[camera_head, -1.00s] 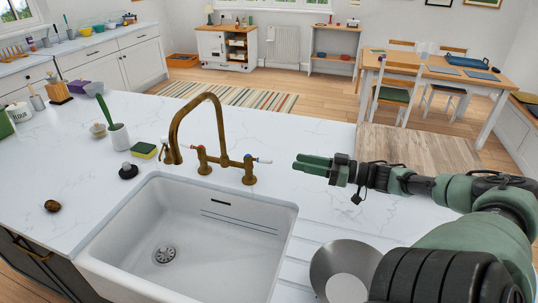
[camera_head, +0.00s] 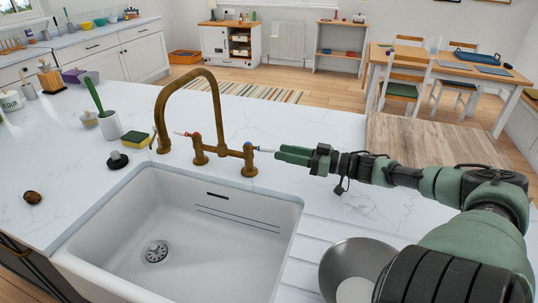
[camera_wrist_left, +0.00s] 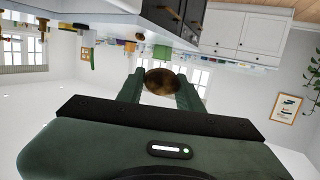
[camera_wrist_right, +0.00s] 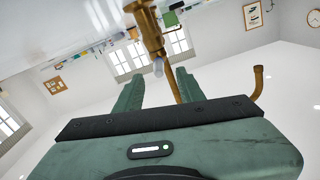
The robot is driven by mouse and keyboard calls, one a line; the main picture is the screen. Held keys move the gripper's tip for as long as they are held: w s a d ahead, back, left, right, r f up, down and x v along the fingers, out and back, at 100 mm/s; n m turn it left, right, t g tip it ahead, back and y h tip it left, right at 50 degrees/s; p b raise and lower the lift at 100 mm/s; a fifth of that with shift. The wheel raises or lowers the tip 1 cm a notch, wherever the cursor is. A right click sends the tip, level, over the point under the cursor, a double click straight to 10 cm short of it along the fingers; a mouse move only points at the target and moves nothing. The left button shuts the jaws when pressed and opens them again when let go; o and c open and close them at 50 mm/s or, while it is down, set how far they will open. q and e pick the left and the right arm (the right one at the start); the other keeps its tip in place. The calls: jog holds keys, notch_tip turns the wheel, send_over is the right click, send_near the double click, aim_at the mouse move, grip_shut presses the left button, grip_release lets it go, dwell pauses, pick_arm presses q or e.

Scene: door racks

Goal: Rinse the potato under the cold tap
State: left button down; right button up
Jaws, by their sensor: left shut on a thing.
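The brass tap (camera_head: 220,125) stands behind the white sink (camera_head: 205,235); no water shows. Its right lever (camera_head: 265,149), blue-marked with a white tip, points towards my right gripper (camera_head: 277,154). In the right wrist view, my right gripper (camera_wrist_right: 160,88) is open, with the white lever tip (camera_wrist_right: 158,68) between or just beyond its fingers; contact is unclear. In the left wrist view, my left gripper (camera_wrist_left: 160,86) is shut on a brown, roundish potato (camera_wrist_left: 160,80). The left arm is outside the head view.
A small brown lump (camera_head: 33,197) lies on the counter left of the sink. A black-topped stopper (camera_head: 118,160), a sponge (camera_head: 135,138) and a brush holder (camera_head: 110,126) stand near the tap. A metal bowl (camera_head: 350,262) sits right of the sink.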

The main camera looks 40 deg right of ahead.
aim_at(269, 149)
jog(key=shift+b+x, duration=0.7)
jog(key=shift+x, duration=2.1)
jog(key=shift+d, duration=0.1)
grip_shut()
